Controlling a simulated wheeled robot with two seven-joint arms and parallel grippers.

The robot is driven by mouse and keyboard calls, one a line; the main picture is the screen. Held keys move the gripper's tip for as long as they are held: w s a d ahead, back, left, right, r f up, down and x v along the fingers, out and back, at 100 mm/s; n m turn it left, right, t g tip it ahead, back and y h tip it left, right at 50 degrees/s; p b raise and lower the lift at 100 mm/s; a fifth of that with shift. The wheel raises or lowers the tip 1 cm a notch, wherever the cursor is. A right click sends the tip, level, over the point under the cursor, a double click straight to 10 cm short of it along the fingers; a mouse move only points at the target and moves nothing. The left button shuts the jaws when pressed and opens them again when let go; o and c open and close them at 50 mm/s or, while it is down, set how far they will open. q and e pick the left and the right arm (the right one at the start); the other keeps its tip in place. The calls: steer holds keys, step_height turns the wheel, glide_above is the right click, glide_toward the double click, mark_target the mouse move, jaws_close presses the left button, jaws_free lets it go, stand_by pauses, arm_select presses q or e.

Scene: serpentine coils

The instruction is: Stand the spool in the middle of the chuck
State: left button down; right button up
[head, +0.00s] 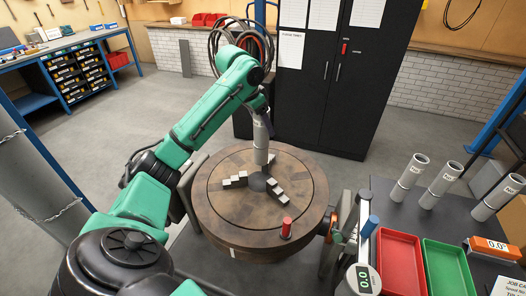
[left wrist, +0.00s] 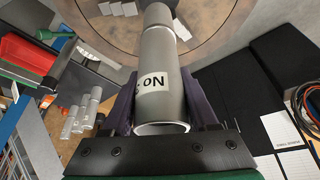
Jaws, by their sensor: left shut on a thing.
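The spool (head: 261,142) is a grey stepped cylinder with a white label starting "No" in the left wrist view (left wrist: 158,75). My left gripper (head: 260,116) is shut on it, with a dark finger on each side in the left wrist view (left wrist: 163,100). The spool hangs upright over the chuck (head: 223,205), a round brown disc with three stepped grey jaws around a dark hub (head: 258,182). Its lower end appears a little above and behind the hub; exact contact or centring is hard to tell. In the left wrist view the spool hides the chuck's middle. My right gripper is not in view.
A red peg (head: 286,228) stands on the chuck's near right edge. On the right bench are several similar grey cylinders (head: 440,185), a red tray (head: 398,236) and a green tray (head: 447,243). A black cabinet (head: 305,110) is behind.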

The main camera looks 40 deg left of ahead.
mark_target(263, 149)
arm_select(q)
steer(key=f, duration=0.3)
steer(key=f+p, duration=0.1)
steer(key=f, duration=0.2)
steer(key=f+p, duration=0.1)
steer(key=f, duration=0.3)
steer(key=shift+w+a, duration=0.25)
steer(key=shift+w, duration=0.05)
steer(key=shift+f, duration=0.1)
steer(key=shift+c, duration=0.8)
jaws_free()
steer(key=shift+s+f, duration=0.1)
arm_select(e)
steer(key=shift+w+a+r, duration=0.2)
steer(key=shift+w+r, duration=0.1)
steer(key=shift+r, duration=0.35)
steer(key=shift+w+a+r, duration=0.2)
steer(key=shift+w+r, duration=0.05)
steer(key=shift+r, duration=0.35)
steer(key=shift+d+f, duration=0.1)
arm_select(q)
steer(key=b+v, duration=0.4)
steer(key=v, duration=0.8)
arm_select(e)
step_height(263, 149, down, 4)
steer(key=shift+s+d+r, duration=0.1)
arm_select(q)
steer(key=shift+d, duration=0.1)
